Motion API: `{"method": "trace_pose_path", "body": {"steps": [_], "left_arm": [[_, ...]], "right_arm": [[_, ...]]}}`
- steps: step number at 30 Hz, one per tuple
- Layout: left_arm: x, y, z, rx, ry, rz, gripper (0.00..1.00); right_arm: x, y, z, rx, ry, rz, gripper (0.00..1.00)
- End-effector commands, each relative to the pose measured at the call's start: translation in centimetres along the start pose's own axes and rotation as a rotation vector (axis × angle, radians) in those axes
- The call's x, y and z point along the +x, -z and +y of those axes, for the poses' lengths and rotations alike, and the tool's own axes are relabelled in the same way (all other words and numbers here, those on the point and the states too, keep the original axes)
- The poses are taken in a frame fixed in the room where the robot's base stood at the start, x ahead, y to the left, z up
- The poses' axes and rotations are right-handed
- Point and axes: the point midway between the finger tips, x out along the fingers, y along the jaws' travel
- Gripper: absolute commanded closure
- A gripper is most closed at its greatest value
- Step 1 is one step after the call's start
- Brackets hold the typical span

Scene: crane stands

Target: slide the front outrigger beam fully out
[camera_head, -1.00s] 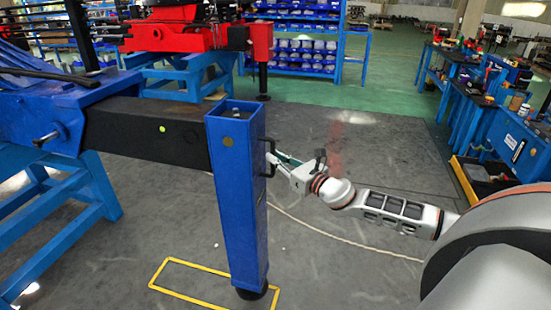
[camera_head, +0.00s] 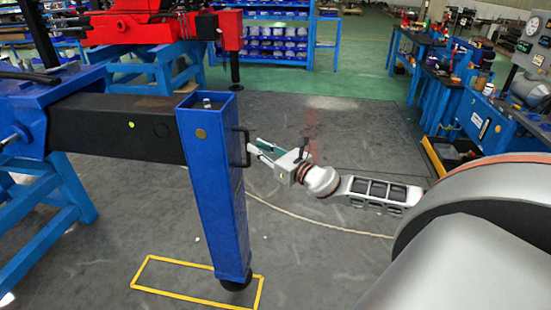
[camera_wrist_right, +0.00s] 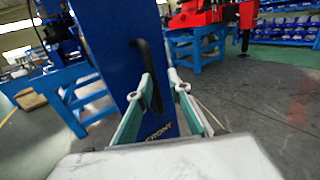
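The front outrigger beam (camera_head: 115,127) is a black box beam with a small green dot, sticking out to the right from a blue housing (camera_head: 22,112). A blue upright leg (camera_head: 214,190) is on its outer end; it also fills the middle of the right wrist view (camera_wrist_right: 122,60), with "FRONT" lettering low on it. A black handle (camera_head: 241,150) is on the leg's right side. My right gripper (camera_head: 254,150) is at the handle, its two fingers apart. In the right wrist view, the handle (camera_wrist_right: 149,68) shows just beyond the left finger; contact is unclear. My left gripper is not in view.
A yellow floor outline (camera_head: 165,258) surrounds the leg's foot (camera_head: 236,284). Blue trestles (camera_head: 65,195) stand at left. A red machine (camera_head: 140,28) is behind. Workbenches (camera_head: 480,105) are at right. The grey floor right of the leg is mostly clear.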

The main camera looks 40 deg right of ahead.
Motion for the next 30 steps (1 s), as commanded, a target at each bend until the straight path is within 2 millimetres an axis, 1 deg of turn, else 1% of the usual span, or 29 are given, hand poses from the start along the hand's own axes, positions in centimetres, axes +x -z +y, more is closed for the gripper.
{"method": "trace_pose_path", "body": {"steps": [1,6,18,24,30], "left_arm": [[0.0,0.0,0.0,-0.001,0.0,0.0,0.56],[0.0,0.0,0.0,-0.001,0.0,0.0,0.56],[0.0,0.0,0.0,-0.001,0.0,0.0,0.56],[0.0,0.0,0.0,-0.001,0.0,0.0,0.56],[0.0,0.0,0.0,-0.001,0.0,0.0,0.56]], "right_arm": [[-0.8,0.2,0.1,-0.001,-0.002,0.004,0.83],[-3.0,0.2,0.3,0.003,-0.006,0.005,0.83],[-7.4,0.2,0.5,0.005,-0.009,0.005,0.83],[-8.8,0.1,0.4,0.005,-0.009,0.003,0.83],[-9.4,0.0,0.4,0.004,-0.009,0.002,0.83]]}}
